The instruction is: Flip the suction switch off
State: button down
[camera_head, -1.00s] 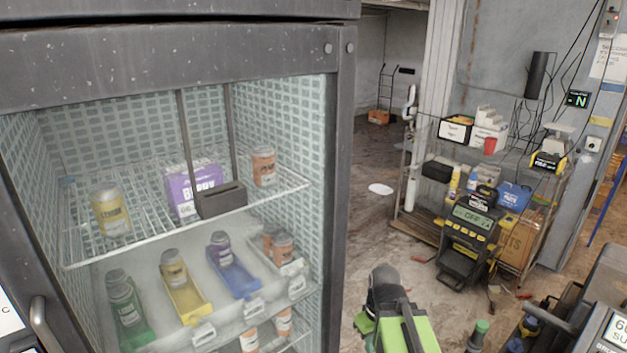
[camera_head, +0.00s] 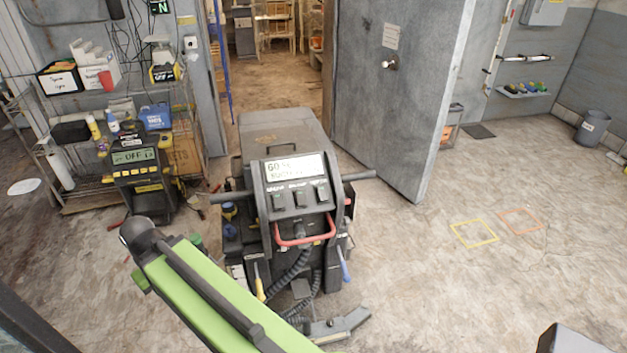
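The machine (camera_head: 297,215) stands upright in the middle of the view, dark grey with side handles and a red bar at its front. Its lit display (camera_head: 294,167) reads "60" on the top line; the line below looks like "SUCTION" but is not clear. Below it is a row of three dark rocker switches (camera_head: 300,199). Their small labels are too blurred to read, so I cannot tell which is the suction switch or how each is set. My green arm link (camera_head: 225,300) crosses the lower left, in front of the machine and apart from its switches. My gripper is out of view.
A hose and floor nozzle (camera_head: 340,325) lie at the machine's foot. A smaller yellow-black unit (camera_head: 145,180) reading "OFF" stands left, before a loaded shelf rack (camera_head: 50,170). A big grey door (camera_head: 395,100) stands behind right. Floor at right is open, with yellow (camera_head: 474,233) and orange (camera_head: 520,221) outlines.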

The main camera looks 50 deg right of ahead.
aim_at(300, 197)
jog(key=z, duration=0.95)
